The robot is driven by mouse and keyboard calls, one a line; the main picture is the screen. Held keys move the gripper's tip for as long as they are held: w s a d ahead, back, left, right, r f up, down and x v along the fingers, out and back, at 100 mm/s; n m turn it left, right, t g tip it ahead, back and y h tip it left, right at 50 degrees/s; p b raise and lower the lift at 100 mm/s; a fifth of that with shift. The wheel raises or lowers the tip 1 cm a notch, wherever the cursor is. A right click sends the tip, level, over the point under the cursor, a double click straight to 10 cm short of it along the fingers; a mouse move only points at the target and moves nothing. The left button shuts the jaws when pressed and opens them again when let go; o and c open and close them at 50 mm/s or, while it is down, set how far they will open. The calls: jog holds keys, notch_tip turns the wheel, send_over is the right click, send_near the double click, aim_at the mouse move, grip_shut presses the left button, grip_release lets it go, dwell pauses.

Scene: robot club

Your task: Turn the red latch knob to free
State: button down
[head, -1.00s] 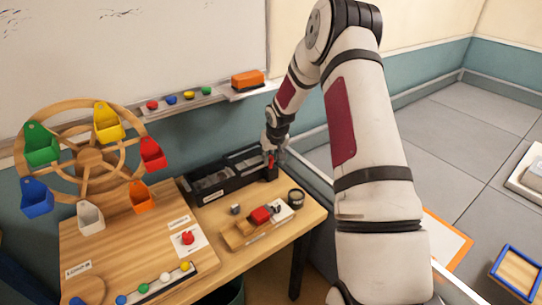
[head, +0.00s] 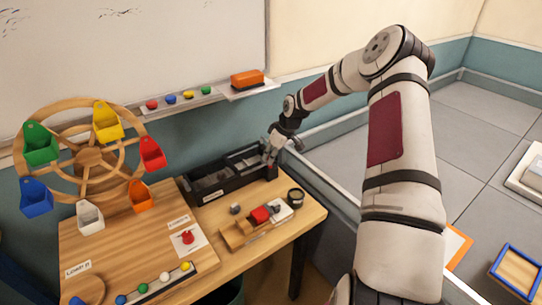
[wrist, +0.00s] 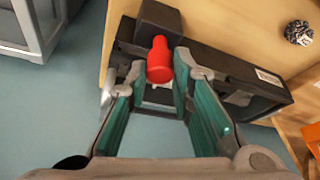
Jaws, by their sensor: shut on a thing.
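The red latch knob (wrist: 159,60) stands on a small black block (wrist: 148,22) at the end of the black tray unit (wrist: 240,82). In the wrist view my gripper (wrist: 160,74) has its green-padded fingers on either side of the knob, shut on it. In the head view my gripper (head: 270,160) is at the right end of the black tray unit (head: 207,194). The fingers mostly hide the knob there, so its turn angle cannot be told.
A black cup (head: 295,197) and a wooden fixture with a red block (head: 260,215) stand close in front of the tray unit. Another red knob (head: 187,237) sits on a white plate at left. A wooden wheel with coloured buckets (head: 90,158) stands further left.

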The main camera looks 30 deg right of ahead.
dwell(0.5)
jog(key=c, duration=1.4)
grip_release()
jog(key=v, duration=1.2)
jog(key=shift+d, duration=0.1)
